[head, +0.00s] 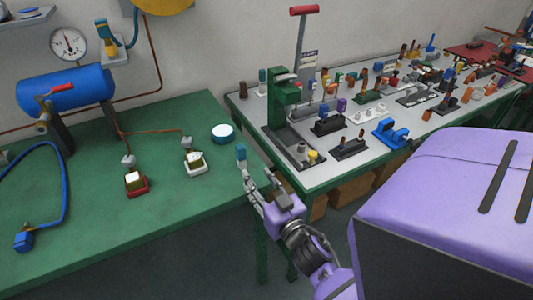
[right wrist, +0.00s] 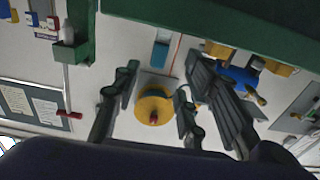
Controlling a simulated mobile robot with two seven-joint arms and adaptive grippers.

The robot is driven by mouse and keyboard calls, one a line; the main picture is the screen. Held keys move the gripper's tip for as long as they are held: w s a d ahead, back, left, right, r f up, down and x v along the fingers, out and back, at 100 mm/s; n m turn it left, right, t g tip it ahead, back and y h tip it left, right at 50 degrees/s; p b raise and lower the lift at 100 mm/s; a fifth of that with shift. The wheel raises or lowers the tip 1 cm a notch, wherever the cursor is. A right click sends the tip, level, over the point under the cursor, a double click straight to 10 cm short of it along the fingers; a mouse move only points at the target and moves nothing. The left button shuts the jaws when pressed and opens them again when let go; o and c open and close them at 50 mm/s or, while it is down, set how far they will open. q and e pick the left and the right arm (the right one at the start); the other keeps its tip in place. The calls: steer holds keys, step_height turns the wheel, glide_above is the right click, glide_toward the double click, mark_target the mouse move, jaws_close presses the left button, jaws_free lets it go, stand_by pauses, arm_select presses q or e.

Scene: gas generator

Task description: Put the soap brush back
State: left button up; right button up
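My right gripper (head: 258,172) is near the right edge of the green table, reaching up from the lower right. A teal shape (right wrist: 160,54) also shows beyond the fingers in the wrist view. My left gripper is out of view.
A white-based fitting (head: 195,162) and a red-based fitting (head: 136,182) stand on the green table (head: 75,205). A blue tank (head: 66,90) with a gauge is behind. A green lever press (head: 284,100) and several tools crowd the other table. The green table's front is clear.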

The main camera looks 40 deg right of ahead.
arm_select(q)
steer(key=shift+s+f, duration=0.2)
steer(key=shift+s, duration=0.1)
arm_select(e)
steer(key=s+a+f+n+g+y, duration=0.1)
steer(key=s+a+f+g, duration=0.2)
steer(key=s+f, duration=0.5)
steer(key=s+a+f+n+g+y, duration=0.1)
steer(key=s+a+f+g, duration=0.2)
steer(key=s+a+f, duration=0.3)
steer(key=s+a+f+g+y, duration=0.2)
steer(key=s+a+f+g, duration=0.1)
steer(key=s+f, duration=0.8)
steer(key=s+a, duration=0.1)
steer(key=s, duration=0.3)
steer(key=shift+a+n+g, duration=0.35)
steer(key=shift+n+g, duration=0.05)
